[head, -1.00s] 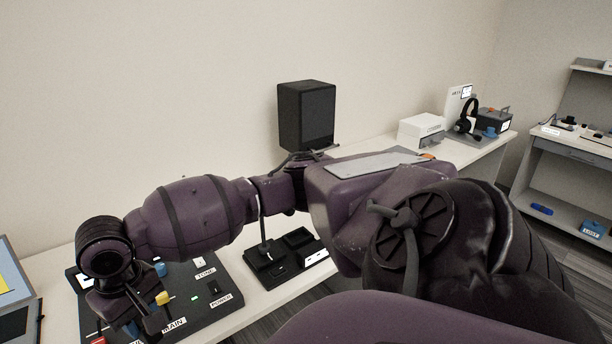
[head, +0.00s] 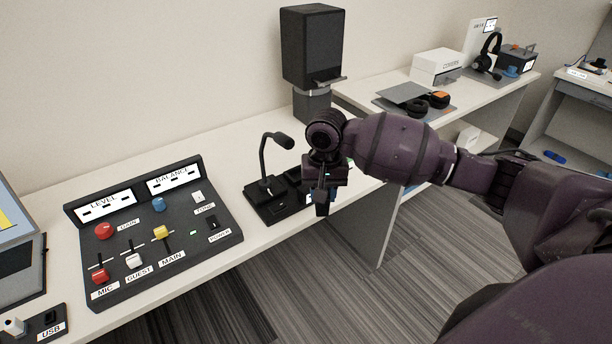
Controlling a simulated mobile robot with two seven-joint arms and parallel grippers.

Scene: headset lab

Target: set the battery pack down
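My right gripper (head: 322,205) comes in from the right in the head view and points down over the right end of a black microphone base (head: 268,207). Its dark fingers overlap the base and its recesses, and I cannot tell how far apart they are. I cannot make out a battery pack; if one is at the fingers or in a recess, the gripper hides it. Part of a white label shows beside the fingers. My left gripper is not in view.
A mixing console (head: 160,235) with coloured knobs lies left of the base. A black speaker (head: 313,45) stands behind the gripper. Ear pads (head: 428,103), a white box (head: 436,66) and a headset (head: 487,55) are on the farther table. The front table edge is near the gripper.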

